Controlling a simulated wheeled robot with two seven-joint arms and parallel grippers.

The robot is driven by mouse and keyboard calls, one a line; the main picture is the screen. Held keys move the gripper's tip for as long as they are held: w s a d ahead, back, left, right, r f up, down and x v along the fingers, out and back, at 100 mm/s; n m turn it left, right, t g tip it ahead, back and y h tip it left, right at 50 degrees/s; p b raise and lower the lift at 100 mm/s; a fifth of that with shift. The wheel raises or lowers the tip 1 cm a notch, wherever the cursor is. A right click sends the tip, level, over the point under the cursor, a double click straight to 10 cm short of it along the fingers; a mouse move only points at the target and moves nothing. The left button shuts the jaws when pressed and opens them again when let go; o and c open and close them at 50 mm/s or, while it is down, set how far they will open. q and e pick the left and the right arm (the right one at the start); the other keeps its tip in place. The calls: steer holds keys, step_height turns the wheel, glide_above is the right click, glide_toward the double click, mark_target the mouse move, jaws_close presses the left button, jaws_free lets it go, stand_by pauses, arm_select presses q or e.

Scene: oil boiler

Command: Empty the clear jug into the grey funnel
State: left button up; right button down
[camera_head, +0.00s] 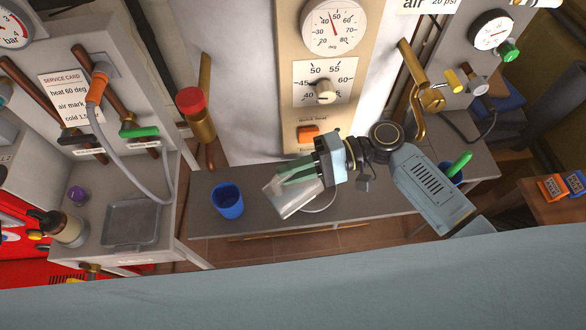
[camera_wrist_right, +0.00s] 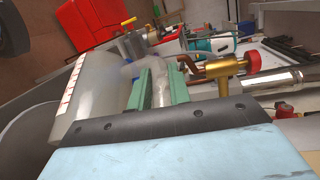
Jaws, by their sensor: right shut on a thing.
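My right gripper (camera_head: 306,172) reaches in from the right over the grey bench and is shut on the clear jug (camera_head: 292,195). The jug is tilted, its body pointing down and left from the green fingers, above the bench. In the right wrist view the jug (camera_wrist_right: 92,92), with red marks on its side, lies left of the green fingers (camera_wrist_right: 158,85). I cannot tell how much it holds. I cannot make out the grey funnel for certain; a pale curved rim (camera_head: 322,206) shows partly behind the jug. My left gripper is not in view.
A blue cup (camera_head: 228,203) stands on the bench (camera_head: 262,224) left of the jug. A brass fitting with a red cap (camera_head: 197,108) rises behind the cup. A grey tray (camera_head: 131,222) lies on the left counter. The boiler panel (camera_head: 325,82) stands behind the gripper.

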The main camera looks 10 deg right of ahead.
steer(key=shift+w+d+y+b, duration=0.2)
steer(key=shift+d+y+b, duration=0.2)
steer(key=shift+b, duration=0.35)
stand_by(0.8)
